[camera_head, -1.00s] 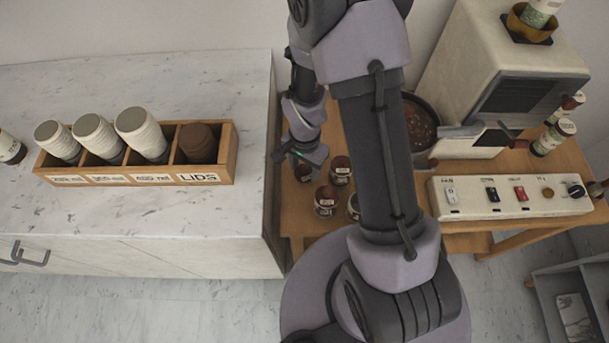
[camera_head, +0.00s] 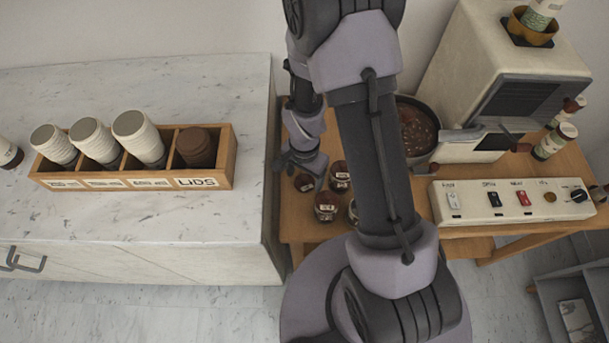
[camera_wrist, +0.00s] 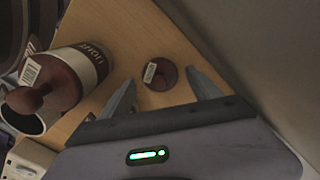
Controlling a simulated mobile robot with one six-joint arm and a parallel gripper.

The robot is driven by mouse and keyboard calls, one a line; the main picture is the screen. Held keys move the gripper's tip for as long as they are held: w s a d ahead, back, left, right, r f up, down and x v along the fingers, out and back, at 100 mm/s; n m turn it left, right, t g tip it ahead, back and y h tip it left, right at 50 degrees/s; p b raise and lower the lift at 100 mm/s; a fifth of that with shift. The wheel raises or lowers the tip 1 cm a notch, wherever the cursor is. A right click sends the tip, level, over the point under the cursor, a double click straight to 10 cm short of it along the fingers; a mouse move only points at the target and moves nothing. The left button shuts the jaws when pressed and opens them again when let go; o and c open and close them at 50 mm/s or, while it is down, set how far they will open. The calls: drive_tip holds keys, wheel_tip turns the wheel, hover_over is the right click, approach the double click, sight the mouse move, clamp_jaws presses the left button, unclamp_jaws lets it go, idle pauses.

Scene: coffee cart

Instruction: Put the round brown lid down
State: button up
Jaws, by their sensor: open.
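The round brown lid (camera_wrist: 159,74), with a white label on it, lies on the wooden table, between and beyond my fingertips in the wrist view. In the head view it appears to be the small round brown piece (camera_head: 305,182) just below my gripper (camera_head: 300,163). My gripper (camera_wrist: 161,86) is open, with a finger on each side of the lid and a visible gap to both. A labelled jar (camera_wrist: 93,55) stands left of the lid, with another knobbed brown lid (camera_wrist: 58,84) on it.
Several dark jars (camera_head: 326,206) stand close by on the wooden table (camera_head: 295,225). A dark round pan (camera_head: 418,125) and a switch panel (camera_head: 510,200) are to the right. A wooden cup-and-lid box (camera_head: 228,165) sits on the marble counter (camera_head: 130,215) at left.

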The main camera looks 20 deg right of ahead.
wheel_tip(320, 180, up, 20)
drive_tip(key=n+t+p, duration=0.1)
drive_tip(key=p, duration=0.3)
wheel_tip(320, 180, up, 8)
drive_tip(key=f+n+t, duration=0.1)
drive_tip(key=t, duration=0.1)
hover_over(303, 177)
drive_tip(key=s, duration=0.2)
drive_tip(key=s+a+r+n+t+y, duration=0.2)
drive_tip(key=s+a+r+n, duration=0.1)
drive_tip(key=s+r, duration=0.8)
drive_tip(key=shift+a+r+n+t, duration=0.3)
drive_tip(key=shift+r+n+t, duration=0.15)
drive_tip(key=shift+r, duration=0.2)
